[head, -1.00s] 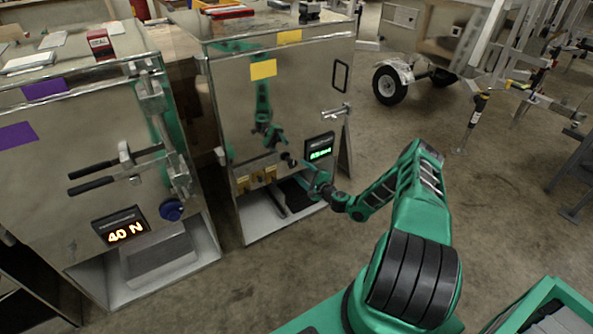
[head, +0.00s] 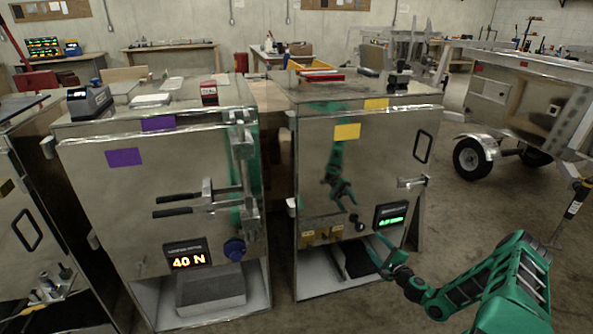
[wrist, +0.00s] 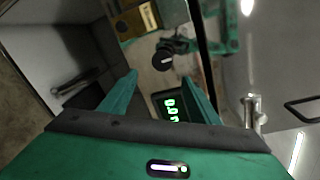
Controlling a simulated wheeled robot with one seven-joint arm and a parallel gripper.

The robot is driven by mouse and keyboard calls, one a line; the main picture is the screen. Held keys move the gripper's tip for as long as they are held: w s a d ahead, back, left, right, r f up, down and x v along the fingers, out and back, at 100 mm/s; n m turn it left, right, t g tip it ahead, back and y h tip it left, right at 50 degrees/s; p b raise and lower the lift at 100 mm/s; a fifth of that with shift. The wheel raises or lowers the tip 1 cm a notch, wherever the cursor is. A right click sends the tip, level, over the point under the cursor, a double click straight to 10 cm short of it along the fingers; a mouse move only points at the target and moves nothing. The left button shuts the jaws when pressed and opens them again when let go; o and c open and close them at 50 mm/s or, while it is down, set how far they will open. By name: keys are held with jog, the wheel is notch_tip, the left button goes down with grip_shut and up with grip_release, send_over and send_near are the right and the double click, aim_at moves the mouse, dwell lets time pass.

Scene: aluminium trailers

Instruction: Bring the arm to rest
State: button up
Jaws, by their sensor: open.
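My green arm (head: 495,280) reaches in from the lower right in the head view. My gripper (head: 382,252) is open and empty, in front of the right steel cabinet (head: 315,175), just below its green-lit display (head: 390,215). In the wrist view the two green fingers of my gripper (wrist: 160,85) stand apart. The green display shows between them, with a dark round knob (wrist: 163,60) above it. Nothing is held, and I cannot tell the exact gap between fingertips and cabinet.
A second steel cabinet (head: 100,200) stands left, with black-handled clamps (head: 185,205), a 40 N display (head: 187,256) and a blue knob (head: 234,249). A wheeled trailer (head: 510,95) stands back right. Open floor (head: 450,205) lies between the right cabinet and the trailer.

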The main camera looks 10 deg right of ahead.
jog(key=a+r+n+g+y, duration=0.5)
jog(key=a+r+n, duration=0.3)
jog(key=n, duration=0.1)
jog(key=s+a+r+n+g, duration=0.3)
jog(key=s+r+n+g, duration=0.3)
jog(key=r, duration=0.3)
jog(key=s+d+r+n+g+h, duration=0.15)
jog(key=s+r+g+h, duration=0.3)
jog(key=s+r, duration=1.45)
jog(key=s+a+r, duration=0.1)
jog(key=s+r, duration=0.2)
jog(key=s, duration=0.8)
jog(key=s+a+r+g+h, duration=0.1)
jog(key=s+r, duration=0.3)
jog(key=s, duration=0.8)
jog(key=shift+a+r, duration=0.25)
jog(key=shift+a, duration=0.45)
jog(key=shift+h, duration=0.25)
jog(key=shift+w+f, duration=0.25)
jog(key=shift+w, duration=0.4)
